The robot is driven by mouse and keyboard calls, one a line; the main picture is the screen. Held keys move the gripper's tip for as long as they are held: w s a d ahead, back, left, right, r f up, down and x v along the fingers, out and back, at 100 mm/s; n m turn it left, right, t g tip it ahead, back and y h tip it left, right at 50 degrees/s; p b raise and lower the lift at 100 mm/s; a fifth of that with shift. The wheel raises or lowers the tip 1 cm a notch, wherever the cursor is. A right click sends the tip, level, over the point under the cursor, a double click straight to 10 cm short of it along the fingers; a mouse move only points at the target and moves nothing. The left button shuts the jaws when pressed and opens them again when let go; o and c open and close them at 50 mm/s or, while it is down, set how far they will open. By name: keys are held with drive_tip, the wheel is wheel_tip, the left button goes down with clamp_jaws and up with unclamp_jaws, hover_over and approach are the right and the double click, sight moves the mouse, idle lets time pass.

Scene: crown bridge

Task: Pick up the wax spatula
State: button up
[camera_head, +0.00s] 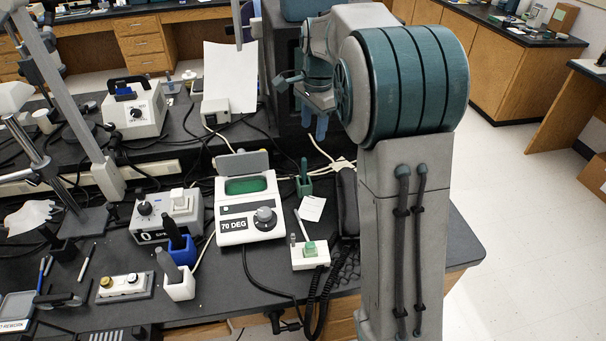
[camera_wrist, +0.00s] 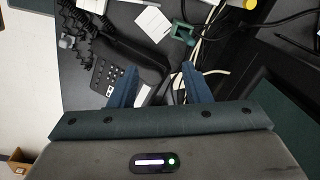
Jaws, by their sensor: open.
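I cannot tell for sure which item is the wax spatula. A slim dark green handle (camera_head: 304,166) stands in a small green holder (camera_head: 304,187) right of the 70 DEG unit. The green holder also shows at the top of the wrist view (camera_wrist: 182,33). A slim pen-like tool (camera_head: 87,262) lies on the bench at the left. My gripper (camera_head: 315,124) is above the back right of the bench, fingers pointing down, apart from the holder. In the wrist view my gripper (camera_wrist: 158,72) is open, with nothing held between its fingers.
The white 70 DEG unit (camera_head: 248,207) stands mid-bench. A white box with a green block (camera_head: 310,253) and a white card (camera_head: 312,208) lie near the holder. A black phone (camera_head: 347,200) and loose cables crowd the right. Dark tool holders in blue (camera_head: 181,248) and white (camera_head: 179,287) stand in front.

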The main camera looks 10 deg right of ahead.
sight(304, 158)
drive_tip(key=w+f+m, duration=0.4)
drive_tip(key=w+f, duration=0.3)
drive_tip(key=w, duration=0.1)
drive_tip(key=shift+g, duration=0.4)
drive_tip(key=f, duration=0.8)
drive_tip(key=shift+w+a+b, duration=0.25)
drive_tip(key=shift+a+b, duration=0.05)
drive_tip(key=shift+a, duration=0.1)
drive_tip(key=shift+s+d+f+p, duration=0.1)
drive_tip(key=shift+f+p, duration=0.15)
drive_tip(key=shift+f, duration=1.1)
drive_tip(key=shift+s+f+p, duration=0.1)
drive_tip(key=shift+f+p, duration=0.15)
drive_tip(key=shift+f, duration=1.1)
drive_tip(key=shift+w, duration=0.1)
clamp_jaws()
